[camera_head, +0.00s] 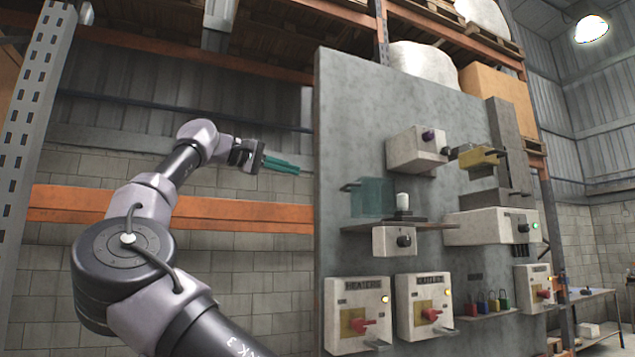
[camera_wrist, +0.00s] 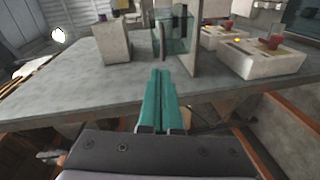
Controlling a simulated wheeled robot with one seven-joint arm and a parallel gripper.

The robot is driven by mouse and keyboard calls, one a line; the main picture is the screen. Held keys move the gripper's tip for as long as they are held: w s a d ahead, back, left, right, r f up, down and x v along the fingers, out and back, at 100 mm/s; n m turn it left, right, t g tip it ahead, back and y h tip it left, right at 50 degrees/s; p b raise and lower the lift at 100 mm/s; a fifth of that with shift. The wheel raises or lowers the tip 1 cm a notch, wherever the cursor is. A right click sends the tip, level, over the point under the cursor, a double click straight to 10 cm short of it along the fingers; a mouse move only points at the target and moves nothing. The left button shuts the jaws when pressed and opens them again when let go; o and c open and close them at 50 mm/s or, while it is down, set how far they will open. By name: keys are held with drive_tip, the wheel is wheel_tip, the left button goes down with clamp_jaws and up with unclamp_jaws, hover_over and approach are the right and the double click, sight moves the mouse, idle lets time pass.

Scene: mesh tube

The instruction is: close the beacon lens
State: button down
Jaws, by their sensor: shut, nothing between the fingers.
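The beacon lens (camera_head: 372,197) is a clear teal cover on the grey board, with a dark handle (camera_head: 350,187) on its left side. It stands to the left of a white lamp (camera_head: 402,202) above a thin shelf, apart from the lamp and not around it. The lens also shows in the wrist view (camera_wrist: 178,32), beyond my fingertips. My gripper (camera_head: 298,168) has teal fingers and is shut and empty. It is in the air left of the board, a little higher in the picture than the lens and apart from it. The fingers show in the wrist view (camera_wrist: 160,72).
The shelf (camera_head: 375,226) under the lens has a knob box (camera_head: 393,241) below it. A box with a purple knob (camera_head: 415,150) sticks out above. Two red-handled switch boxes (camera_head: 358,312) (camera_head: 424,305) sit lower. The board's left edge (camera_head: 317,200) is near my gripper.

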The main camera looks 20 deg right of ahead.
drive_tip(key=d+f, duration=0.2)
drive_tip(key=d, duration=1.1)
drive_tip(key=shift+f+g, duration=0.2)
drive_tip(key=shift+g, duration=0.1)
drive_tip(key=shift+s, duration=0.2)
